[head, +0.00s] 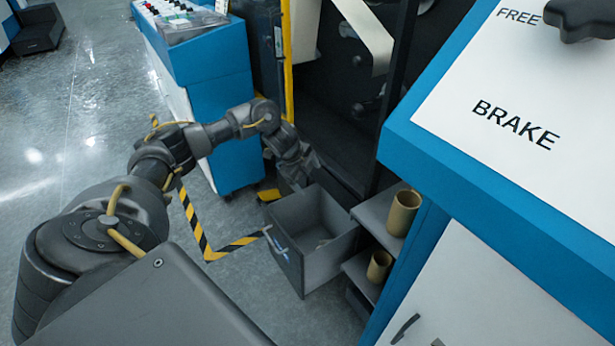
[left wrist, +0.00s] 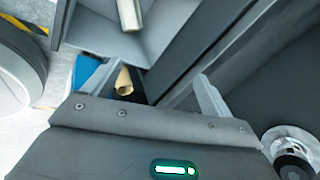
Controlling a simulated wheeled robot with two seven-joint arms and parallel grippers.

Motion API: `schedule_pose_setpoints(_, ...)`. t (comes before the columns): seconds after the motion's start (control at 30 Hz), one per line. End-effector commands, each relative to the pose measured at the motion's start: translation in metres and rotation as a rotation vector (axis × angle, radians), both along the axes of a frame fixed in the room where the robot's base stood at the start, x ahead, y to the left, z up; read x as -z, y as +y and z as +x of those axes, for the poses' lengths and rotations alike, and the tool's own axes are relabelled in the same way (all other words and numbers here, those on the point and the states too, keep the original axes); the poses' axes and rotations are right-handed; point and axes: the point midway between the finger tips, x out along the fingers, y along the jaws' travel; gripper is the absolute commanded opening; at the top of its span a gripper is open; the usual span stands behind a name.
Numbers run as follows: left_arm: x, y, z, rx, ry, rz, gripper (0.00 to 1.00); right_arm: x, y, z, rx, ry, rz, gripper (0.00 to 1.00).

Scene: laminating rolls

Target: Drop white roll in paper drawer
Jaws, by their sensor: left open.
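The paper drawer (head: 288,267) is pulled open, a grey box with a handle on its front. My left gripper (head: 297,172) is above its far left side, partly hidden by its own arm. In the left wrist view my left gripper (left wrist: 155,88) has its fingers spread, with nothing held between them. A pale whitish roll (left wrist: 130,14) lies in a light grey open compartment at the top of that view, which looks like the drawer. In the head view the drawer's inside shows only a faint shape. My right gripper is out of view.
Cardboard tubes stand on shelves right of the drawer, one upper (head: 403,213) and one lower (head: 378,266). A blue cabinet (head: 480,185) marked BRAKE fills the right. A blue console (head: 205,55) stands behind the arm. Yellow-black tape (head: 198,232) marks the floor, clear on the left.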

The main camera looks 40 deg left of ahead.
Motion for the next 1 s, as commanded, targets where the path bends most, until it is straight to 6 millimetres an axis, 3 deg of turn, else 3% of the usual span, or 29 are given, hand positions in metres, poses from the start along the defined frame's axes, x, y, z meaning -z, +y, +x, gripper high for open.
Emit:
schedule_pose_setpoints(0.3,-0.058,0.008,-0.024,0.001,-0.004,0.002,0.85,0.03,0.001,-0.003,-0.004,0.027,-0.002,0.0)
schedule_pose_setpoints(0.5,-0.083,0.012,-0.036,0.0,-0.003,0.002,0.85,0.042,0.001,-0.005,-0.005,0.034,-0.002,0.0)
schedule_pose_setpoints(1.0,-0.091,0.013,-0.04,-0.001,-0.001,0.001,0.85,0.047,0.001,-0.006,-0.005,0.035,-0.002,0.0)
